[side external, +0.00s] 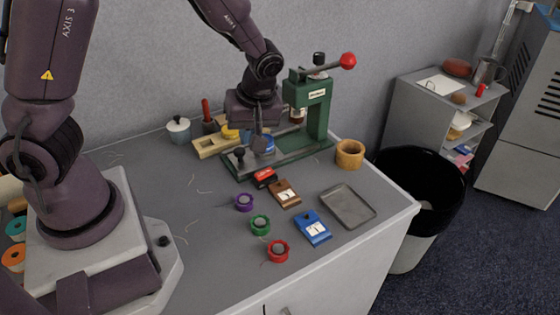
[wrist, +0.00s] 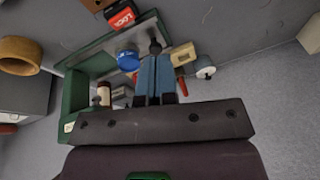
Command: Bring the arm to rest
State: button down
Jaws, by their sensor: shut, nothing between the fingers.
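My gripper (side external: 257,142) is over the back of the table, just in front of the green lever press (side external: 318,108). It points down and holds nothing. In the wrist view its two blue-grey fingers (wrist: 156,78) are together. A round blue piece (side external: 266,144) is close by the fingers, over the press's base; it also shows in the wrist view (wrist: 127,60). I cannot tell whether the fingers touch it. The press's lever with its red knob (side external: 348,61) reaches out to the right above the gripper's height.
A red-and-black box (side external: 264,177), brown block (side external: 285,193), blue block (side external: 312,228), grey tray (side external: 348,206) and several coloured rings lie in front. A wooden cup (side external: 350,154) stands right of the press, a lidded jar (side external: 178,131) at left. The table's left middle is mostly clear.

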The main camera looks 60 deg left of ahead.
jog(key=s+d+r+m+t+h, duration=0.1)
jog(key=s+d+r+m+t, duration=0.1)
jog(key=s+r+m, duration=0.4)
jog(key=s+d+r+m+t+h, duration=0.2)
jog(key=s+d+r+m+t, duration=0.1)
jog(key=r+m, duration=0.6)
jog(key=shift+s+r+m+t, duration=0.3)
jog(key=shift+s+r+t, duration=0.6)
jog(key=shift+s+r, duration=0.7)
